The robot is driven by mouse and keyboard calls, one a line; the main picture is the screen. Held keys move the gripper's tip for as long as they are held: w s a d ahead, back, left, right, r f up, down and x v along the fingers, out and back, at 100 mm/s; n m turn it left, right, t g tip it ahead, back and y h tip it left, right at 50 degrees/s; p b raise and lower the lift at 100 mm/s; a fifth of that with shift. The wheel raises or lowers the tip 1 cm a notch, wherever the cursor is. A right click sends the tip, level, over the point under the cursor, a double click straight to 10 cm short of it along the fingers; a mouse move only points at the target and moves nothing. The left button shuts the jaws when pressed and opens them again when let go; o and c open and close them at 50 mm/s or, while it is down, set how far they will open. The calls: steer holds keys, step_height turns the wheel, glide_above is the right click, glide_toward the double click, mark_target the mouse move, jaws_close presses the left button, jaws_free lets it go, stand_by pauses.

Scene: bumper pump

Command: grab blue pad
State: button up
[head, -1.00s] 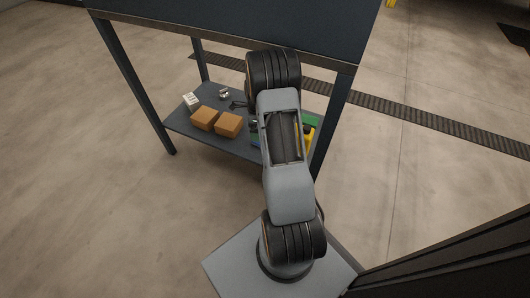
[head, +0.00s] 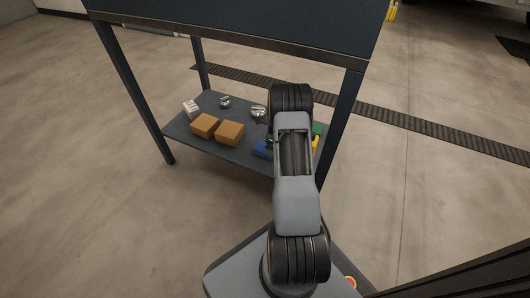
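A blue pad (head: 261,149) lies on the lower shelf (head: 234,156) of the dark workbench, near its front right part. My arm covers its right side. My gripper is almost wholly hidden behind my arm. A small dark piece (head: 269,142) at the arm's left edge, by the pad, may be part of it. I cannot see whether the fingers are open or touch the pad.
Two orange-brown boxes (head: 217,129), a white box (head: 190,108) and silver parts (head: 225,102) are on the shelf. Green (head: 318,128) and yellow (head: 316,143) items show right of my arm. The workbench top (head: 250,20) overhangs the shelf; its legs flank it.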

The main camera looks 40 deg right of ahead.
mark_target(259, 149)
steer(key=f+b, duration=0.2)
steer(key=f, duration=0.1)
steer(key=f+b, duration=0.1)
steer(key=f, duration=0.1)
steer(key=shift+w+f, duration=0.15)
steer(key=shift+w, duration=0.15)
steer(key=shift+c, duration=0.3)
steer(key=c, duration=0.8)
